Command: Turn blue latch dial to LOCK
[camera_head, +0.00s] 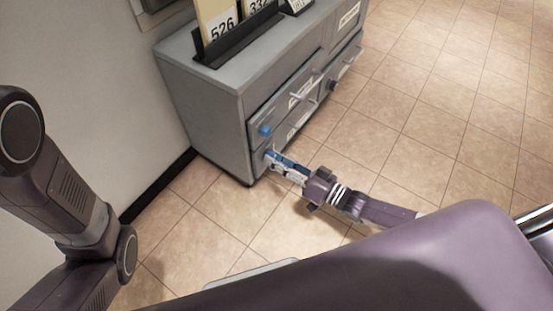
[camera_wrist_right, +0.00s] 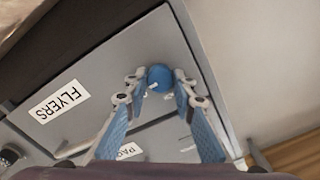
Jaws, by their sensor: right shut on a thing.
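In the right wrist view the round blue dial (camera_wrist_right: 160,77), with a small white pointer mark, sits on a grey panel between my right fingertips. My right gripper (camera_wrist_right: 160,80) is closed around it, with a blue-padded finger on each side. In the head view the right gripper (camera_head: 271,157) reaches the lower left of the cabinet front. A blue knob (camera_head: 265,130) shows just above its fingertips there; I cannot tell if it is the held dial. The dial's lettering is not readable. My left gripper is out of view.
The grey cabinet (camera_head: 205,100) stands by the wall, with numbered cards in a black rack (camera_head: 235,43) on top. A FLYERS label (camera_wrist_right: 63,95) is on the panel left of the dial. Tiled floor (camera_head: 420,100) is clear to the right.

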